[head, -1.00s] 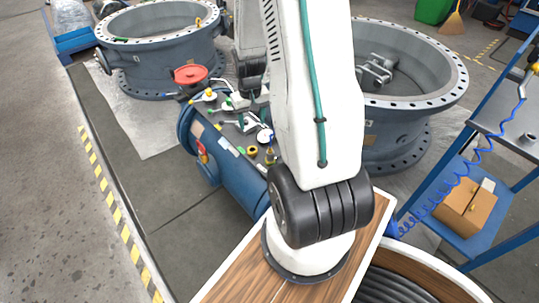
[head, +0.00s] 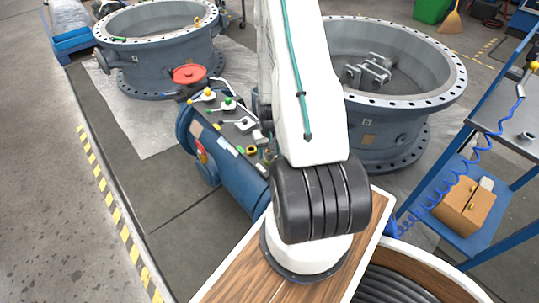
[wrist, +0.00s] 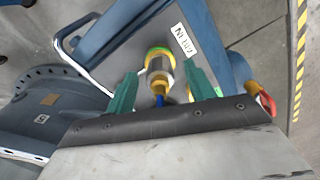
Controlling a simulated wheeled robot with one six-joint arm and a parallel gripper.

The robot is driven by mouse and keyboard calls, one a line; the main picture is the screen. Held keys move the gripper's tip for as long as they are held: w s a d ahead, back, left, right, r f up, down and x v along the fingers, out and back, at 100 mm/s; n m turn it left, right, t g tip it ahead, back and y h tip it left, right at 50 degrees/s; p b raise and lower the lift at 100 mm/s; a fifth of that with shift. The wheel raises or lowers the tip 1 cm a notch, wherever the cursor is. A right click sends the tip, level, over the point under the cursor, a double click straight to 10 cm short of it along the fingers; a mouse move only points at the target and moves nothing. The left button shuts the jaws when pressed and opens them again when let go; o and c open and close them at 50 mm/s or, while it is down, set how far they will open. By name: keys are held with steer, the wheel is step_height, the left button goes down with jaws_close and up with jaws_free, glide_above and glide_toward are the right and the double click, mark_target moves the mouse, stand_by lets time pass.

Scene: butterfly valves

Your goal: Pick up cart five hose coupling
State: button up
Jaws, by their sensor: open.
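In the wrist view, a brass-and-metal hose coupling (wrist: 158,72) with a yellow collar and a short piece of blue hose stands in front of a grey panel with a white label. My gripper (wrist: 160,88) has two green fingers, open, one on each side of the coupling with a visible gap at each. The blue hose runs down behind the gripper's dark edge. In the head view my gripper is hidden behind my arm. A yellow-ended fitting (head: 534,66) on a coiled blue hose shows on the blue cart (head: 500,125) at the right.
Large blue-grey valve bodies stand at the back left (head: 160,60) and behind my arm (head: 400,110). A cardboard box (head: 463,207) sits on the cart's lower shelf.

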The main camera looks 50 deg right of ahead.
steer(key=shift+f, duration=0.4)
steer(key=shift+c, duration=0.3)
steer(key=c, duration=0.9)
steer(key=shift+c, duration=0.2)
steer(key=shift+r, duration=0.2)
